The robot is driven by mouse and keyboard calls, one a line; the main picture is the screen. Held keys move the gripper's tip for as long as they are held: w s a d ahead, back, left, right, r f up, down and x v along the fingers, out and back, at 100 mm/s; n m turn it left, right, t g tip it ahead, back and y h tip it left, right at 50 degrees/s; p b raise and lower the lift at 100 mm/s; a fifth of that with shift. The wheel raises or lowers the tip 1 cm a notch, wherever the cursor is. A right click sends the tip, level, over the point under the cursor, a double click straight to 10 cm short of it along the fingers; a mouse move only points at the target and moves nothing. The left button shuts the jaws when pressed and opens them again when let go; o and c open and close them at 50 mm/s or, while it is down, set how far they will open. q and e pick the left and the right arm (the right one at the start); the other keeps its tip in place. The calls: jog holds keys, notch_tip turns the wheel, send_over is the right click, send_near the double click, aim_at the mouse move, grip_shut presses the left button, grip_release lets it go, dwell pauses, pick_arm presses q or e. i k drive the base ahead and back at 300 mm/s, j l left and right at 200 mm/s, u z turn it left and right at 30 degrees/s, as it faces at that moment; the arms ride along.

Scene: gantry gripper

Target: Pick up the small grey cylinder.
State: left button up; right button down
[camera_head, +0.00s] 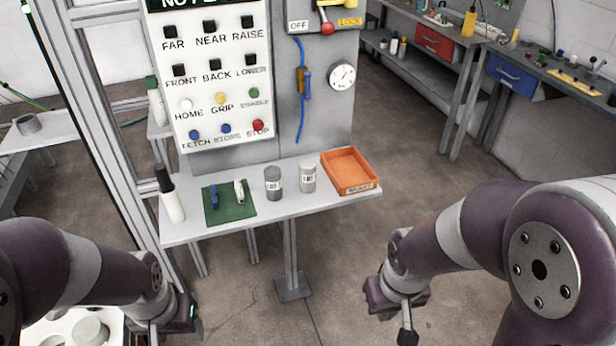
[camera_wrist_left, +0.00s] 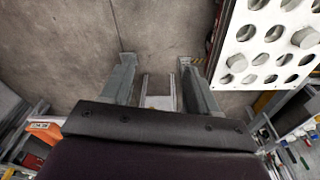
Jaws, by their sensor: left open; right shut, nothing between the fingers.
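Grey cylinders of different sizes sit in a white plate with round holes (camera_wrist_left: 262,22), at the right of the left wrist view. A larger one (camera_wrist_left: 305,38) is at the right and a smaller one (camera_wrist_left: 237,63) at the lower left; I cannot tell for sure which is the small one. The plate's corner shows at the lower left of the head view, with a grey cylinder (camera_head: 88,330). My left gripper (camera_wrist_left: 160,75) is open and empty, beside the plate and over bare floor. My right gripper (camera_head: 406,318) is shut and empty over the floor.
A white shelf (camera_head: 240,225) under the button panel (camera_head: 215,75) holds a dark grey can (camera_head: 273,184), a lighter can (camera_head: 308,177), a green mat (camera_head: 222,213) and an orange bin (camera_head: 348,170). Workbenches stand at the back right.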

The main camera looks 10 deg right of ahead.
aim_at(272, 179)
jog(key=i+l+u, duration=0.3)
jog(key=i+l, duration=0.15)
jog(key=i+l+u, duration=0.15)
jog(key=l, duration=0.25)
jog(key=i+l+u, duration=0.1)
jog(key=i+l, duration=0.15)
jog(key=i+l+u, duration=0.15)
jog(key=l, duration=0.25)
jog(key=i+l+u, duration=0.15)
jog(key=l, duration=0.2)
jog(key=i+l+u, duration=0.15)
jog(key=l, duration=0.25)
jog(key=i+l+u, duration=0.15)
jog(key=l, duration=0.25)
